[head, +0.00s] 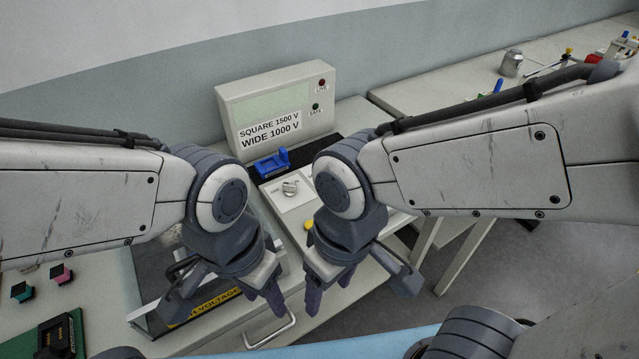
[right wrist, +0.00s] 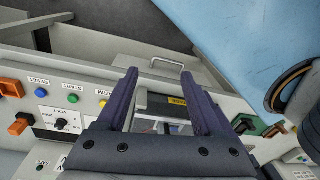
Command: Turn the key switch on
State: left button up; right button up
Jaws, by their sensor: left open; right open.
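A silver rotary switch (head: 290,188) sits on a white plate on the bench top, between my two wrists in the head view. It looks like the key switch, but its labels are too small to read. My left gripper (head: 264,300) is open and empty, over the box with the yellow voltage strip, nearer to me than the switch. My right gripper (head: 328,290) is open and empty, also nearer than the switch. In the right wrist view its open fingers (right wrist: 158,76) point towards a drawer handle, with nothing between them. A dark knob (right wrist: 61,123) shows on a panel there.
A grey instrument box (head: 278,104) with red LIVE and green SAFE lamps stands behind the switch. A blue connector (head: 272,163) sits before it. A yellow button (head: 308,224) is partly behind my right wrist. A metal handle (head: 271,332) juts out at the front.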

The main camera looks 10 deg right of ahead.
aim_at(290, 189)
jog(key=k, duration=0.5)
jog(key=u, duration=1.15)
jog(key=i, duration=0.65)
jog(key=z, duration=1.05)
